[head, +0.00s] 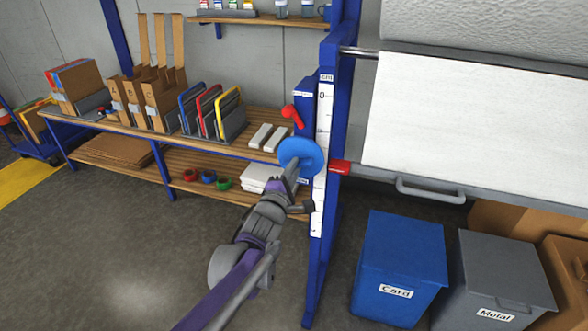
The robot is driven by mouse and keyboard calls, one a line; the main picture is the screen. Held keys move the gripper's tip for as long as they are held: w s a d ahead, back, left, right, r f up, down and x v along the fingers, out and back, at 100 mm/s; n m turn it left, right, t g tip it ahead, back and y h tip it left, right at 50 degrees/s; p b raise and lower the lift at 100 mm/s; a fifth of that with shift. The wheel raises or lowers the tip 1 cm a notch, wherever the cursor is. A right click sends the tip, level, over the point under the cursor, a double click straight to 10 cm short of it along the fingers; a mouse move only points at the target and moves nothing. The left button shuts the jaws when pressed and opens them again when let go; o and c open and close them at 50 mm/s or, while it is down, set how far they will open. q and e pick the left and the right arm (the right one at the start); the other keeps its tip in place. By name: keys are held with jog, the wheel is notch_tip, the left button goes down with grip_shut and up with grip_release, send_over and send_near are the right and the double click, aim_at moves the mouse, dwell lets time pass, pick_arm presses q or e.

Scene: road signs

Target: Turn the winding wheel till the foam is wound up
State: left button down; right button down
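The foam (470,130) is a wide white sheet that hangs from a thick grey-white roll (490,28) at the upper right, in front of a metal rod. A round blue wheel (303,150), which looks like the winding wheel, sits at the left side of the blue post (323,255). My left gripper (292,176) reaches up from below to the wheel's lower edge. Its fingertips are small and partly hidden by the wheel, so I cannot tell whether they grip it. My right gripper is not in view.
A white scale (320,130) runs down the post, with a red lever (291,115) to its left and a red piece (340,167) to its right. A grey bar with a handle (430,190) crosses below the foam. A blue bin (402,255) and grey bin (497,275) stand below.

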pick_arm(q)
jog(key=shift+m, duration=0.4)
jog(key=m+p, duration=0.2)
jog(key=m, duration=2.1)
dwell(0.6)
jog(key=c, duration=0.9)
grip_release()
jog(key=shift+o, duration=0.2)
jog(key=v, duration=1.1)
